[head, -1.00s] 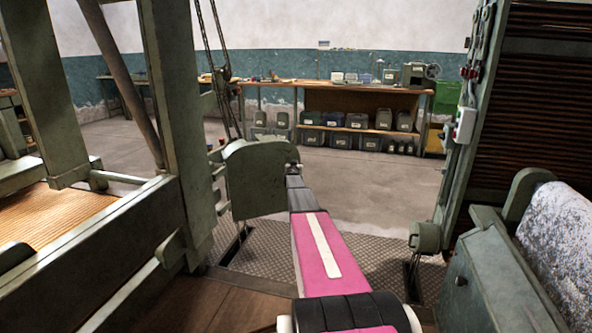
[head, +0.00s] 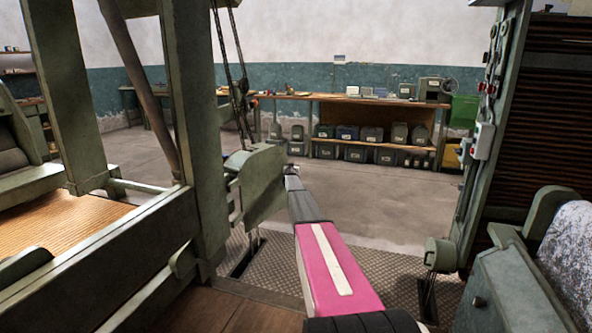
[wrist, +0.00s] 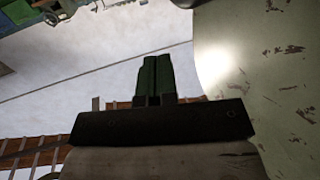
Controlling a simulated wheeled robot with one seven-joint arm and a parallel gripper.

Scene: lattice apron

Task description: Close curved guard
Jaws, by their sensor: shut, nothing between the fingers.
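The curved guard (head: 262,185) is a worn green plate with a rounded top, hinged beside the upright green post. It stands swung out and angled, partly edge-on in the head view. In the wrist view a pale green surface with chipped paint (wrist: 285,75), apparently the guard, fills the right side. My gripper (head: 292,170) is at the guard's right edge, at the end of my pink arm. In the wrist view its dark green fingers (wrist: 153,73) are together and empty, to the left of the pale surface. Whether they touch it cannot be told.
The green post (head: 195,130) and machine frame stand left. A machine with a fabric roll (head: 570,250) and a switch-bearing upright (head: 485,140) stand right. Metal tread plate (head: 330,268) lies between them. A workbench (head: 345,100) with bins is at the back, with clear floor before it.

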